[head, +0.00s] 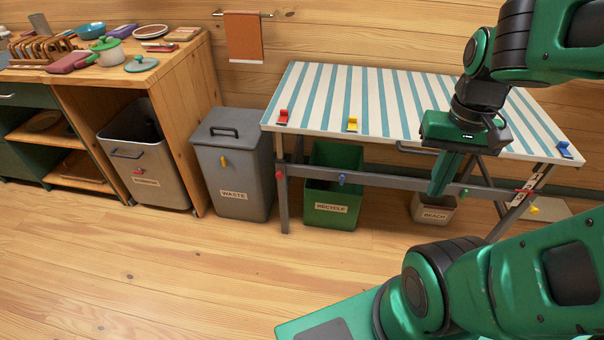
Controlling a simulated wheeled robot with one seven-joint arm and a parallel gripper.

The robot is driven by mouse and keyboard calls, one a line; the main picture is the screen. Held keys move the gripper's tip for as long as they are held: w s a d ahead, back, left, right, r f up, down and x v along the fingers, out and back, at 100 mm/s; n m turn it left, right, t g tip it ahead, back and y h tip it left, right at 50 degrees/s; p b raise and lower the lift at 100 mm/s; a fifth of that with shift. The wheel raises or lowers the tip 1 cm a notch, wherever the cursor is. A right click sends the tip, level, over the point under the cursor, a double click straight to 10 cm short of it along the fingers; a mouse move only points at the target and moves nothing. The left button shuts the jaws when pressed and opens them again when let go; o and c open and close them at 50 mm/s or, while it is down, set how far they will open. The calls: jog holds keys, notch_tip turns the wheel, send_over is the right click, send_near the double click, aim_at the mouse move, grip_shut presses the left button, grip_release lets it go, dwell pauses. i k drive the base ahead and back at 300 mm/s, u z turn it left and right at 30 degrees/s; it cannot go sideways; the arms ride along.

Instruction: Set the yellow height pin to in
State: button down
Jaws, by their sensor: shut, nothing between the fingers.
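A small yellow pin (534,210) shows low at the right end of the striped table (325,82), beside the right leg with a scale label (522,192). It is too small to tell whether it is in or out. Another yellow piece, a clip (352,124), sits on the table's front edge, left of centre. My gripper (435,192) is shut and empty, pointing down in front of the table's right half. It is up and to the left of the yellow pin and apart from it in the picture.
A red knob (280,173) and a blue knob (342,179) are on the table's frame. A green recycle bin (330,208) and a beach bin (432,210) are underneath. A grey waste bin (232,180) stands left. The wooden floor (180,270) in front is clear.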

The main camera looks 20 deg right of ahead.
aim_at(534, 210)
jog(key=z, duration=2.15)
